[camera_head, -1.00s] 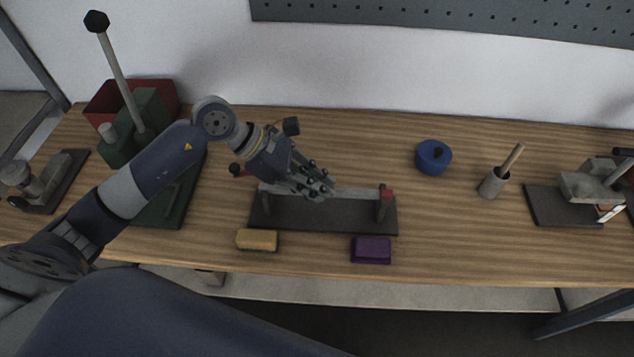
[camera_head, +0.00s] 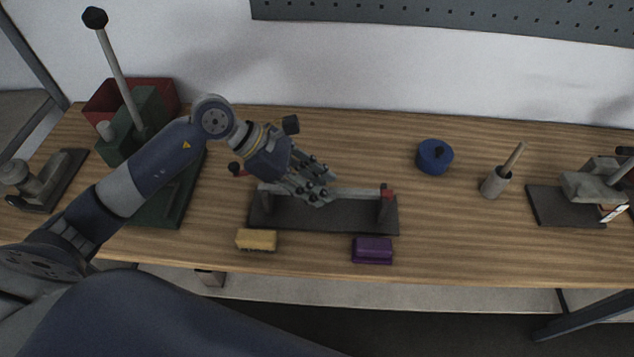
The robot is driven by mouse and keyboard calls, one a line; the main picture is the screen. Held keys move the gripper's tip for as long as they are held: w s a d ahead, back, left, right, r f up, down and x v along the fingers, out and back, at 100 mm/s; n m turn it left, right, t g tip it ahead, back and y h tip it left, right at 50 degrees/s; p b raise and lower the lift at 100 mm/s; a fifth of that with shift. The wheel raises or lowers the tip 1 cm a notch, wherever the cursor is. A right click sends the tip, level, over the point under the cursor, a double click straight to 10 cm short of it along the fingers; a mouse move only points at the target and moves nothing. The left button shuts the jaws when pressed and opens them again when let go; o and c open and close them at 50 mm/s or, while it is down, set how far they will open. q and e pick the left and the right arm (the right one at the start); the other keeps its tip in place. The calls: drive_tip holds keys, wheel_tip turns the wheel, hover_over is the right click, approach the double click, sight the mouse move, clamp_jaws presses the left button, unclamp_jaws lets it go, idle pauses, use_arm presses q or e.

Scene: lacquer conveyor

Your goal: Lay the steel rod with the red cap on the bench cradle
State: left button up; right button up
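The steel rod (camera_head: 355,193) lies roughly level along the bench cradle (camera_head: 340,220), a dark base with an upright near each end. A red cap (camera_head: 386,191) shows at the rod's right end, at the right upright. My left gripper (camera_head: 322,197) is at the middle of the rod, with its fingers over it and hiding part of it. I cannot tell whether the fingers grip the rod or stand open around it. The left end of the rod and the left upright are partly hidden by the gripper. My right gripper is not in view.
A yellow block (camera_head: 256,239) and a purple block (camera_head: 373,250) lie in front of the cradle. A blue round container (camera_head: 434,157) and a grey cup with a stick (camera_head: 495,184) stand to the right. A green lever press (camera_head: 150,130) stands left.

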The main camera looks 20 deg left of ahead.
use_arm(q)
drive_tip(key=shift+a, duration=0.1)
drive_tip(key=v, duration=1.2)
idle(0.4)
